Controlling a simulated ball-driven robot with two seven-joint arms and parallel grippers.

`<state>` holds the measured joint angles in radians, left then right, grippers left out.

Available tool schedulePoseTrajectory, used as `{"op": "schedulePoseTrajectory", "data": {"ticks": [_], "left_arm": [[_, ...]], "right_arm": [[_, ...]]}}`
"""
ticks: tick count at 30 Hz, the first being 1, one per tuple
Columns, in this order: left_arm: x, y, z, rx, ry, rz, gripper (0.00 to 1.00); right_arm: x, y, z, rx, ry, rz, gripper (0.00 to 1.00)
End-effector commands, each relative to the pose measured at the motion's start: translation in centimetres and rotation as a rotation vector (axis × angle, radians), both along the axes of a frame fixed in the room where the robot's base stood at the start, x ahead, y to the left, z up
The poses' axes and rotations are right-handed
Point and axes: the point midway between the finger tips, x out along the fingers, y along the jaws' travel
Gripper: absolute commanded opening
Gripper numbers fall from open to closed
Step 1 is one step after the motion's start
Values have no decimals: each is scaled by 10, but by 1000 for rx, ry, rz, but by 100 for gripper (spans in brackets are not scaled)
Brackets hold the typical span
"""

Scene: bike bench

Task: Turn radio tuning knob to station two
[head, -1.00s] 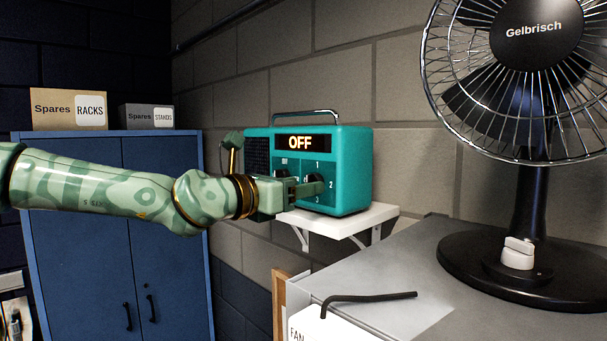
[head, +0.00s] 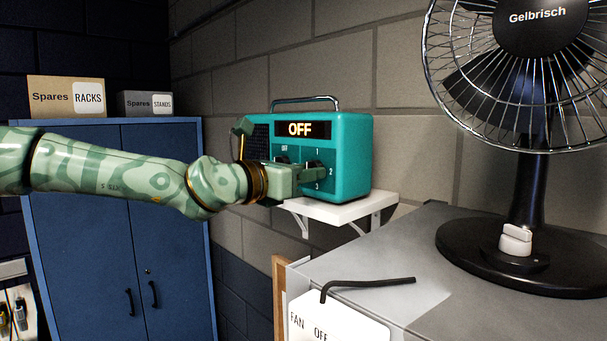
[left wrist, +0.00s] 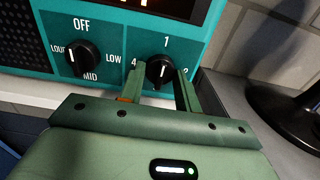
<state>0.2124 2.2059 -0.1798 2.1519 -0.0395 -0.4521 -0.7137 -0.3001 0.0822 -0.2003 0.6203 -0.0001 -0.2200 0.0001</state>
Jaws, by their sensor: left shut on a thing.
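The teal radio (head: 348,150) stands on a small white wall shelf, its display (head: 300,129) reading OFF. Its right knob, the tuning knob (left wrist: 158,70), is black with numbers around it; 1 is above it, 4 at its left. Its white mark points up toward 1. My left gripper (left wrist: 160,85) is at this knob, a finger on each side, shut on it. The left knob (left wrist: 83,58), marked OFF, LOW, MID and LOUD, is apart from the gripper. My right gripper is not in view.
A grey cabinet top (head: 430,245) with a black fan (head: 530,235) stands at the right. A bent black rod (head: 370,284) and a white FAN OFF tag (head: 340,325) are at its front. A blue cabinet (head: 110,220) stands at the left. The shelf (head: 345,209) is narrow.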

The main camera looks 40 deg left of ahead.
Motion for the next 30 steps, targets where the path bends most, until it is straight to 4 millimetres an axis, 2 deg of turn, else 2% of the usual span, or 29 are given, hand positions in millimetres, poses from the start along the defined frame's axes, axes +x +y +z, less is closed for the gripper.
{"op": "schedulePoseTrajectory", "data": {"ticks": [8,30], "left_arm": [[0,0,-3,142,-15,3,10],[0,1,-5,829,-74,3,10]], "right_arm": [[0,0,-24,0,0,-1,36],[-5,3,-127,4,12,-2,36]]}}
